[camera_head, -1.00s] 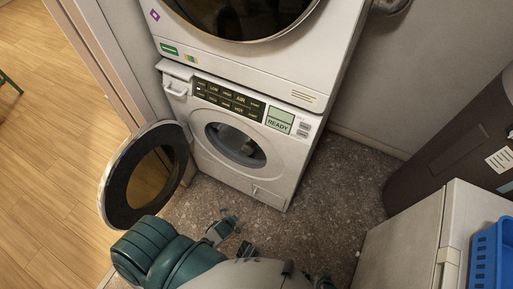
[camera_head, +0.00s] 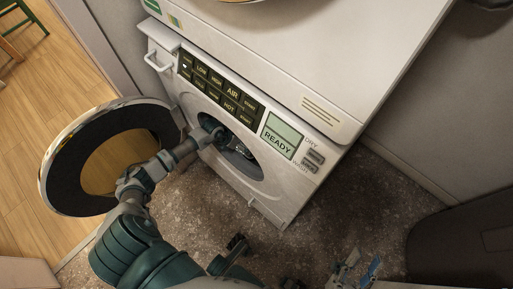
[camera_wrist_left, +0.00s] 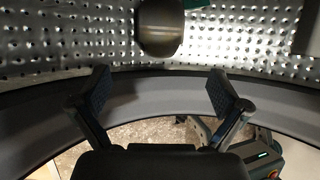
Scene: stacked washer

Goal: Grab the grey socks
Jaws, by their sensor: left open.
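The washer (camera_head: 275,165) stands with its round door open. My left arm reaches through the opening, and its gripper is at the drum mouth, mostly hidden in the head view. In the left wrist view, my left gripper (camera_wrist_left: 160,92) is open with nothing between its fingers, at the drum's dark rim. A smooth dark brown-grey shape (camera_wrist_left: 158,28) is ahead inside the drum; I cannot tell if it is a sock or a drum part. A bit of teal shows at the top edge. No grey socks can be made out. My right gripper (camera_head: 363,263) is low, over the floor, open and empty.
The open round door (camera_head: 62,150) hangs left of the opening, close to my left arm. A second machine (camera_head: 330,50) is stacked above. A dark bin-like object (camera_head: 465,245) stands at right. Speckled floor (camera_head: 330,215) is clear in front.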

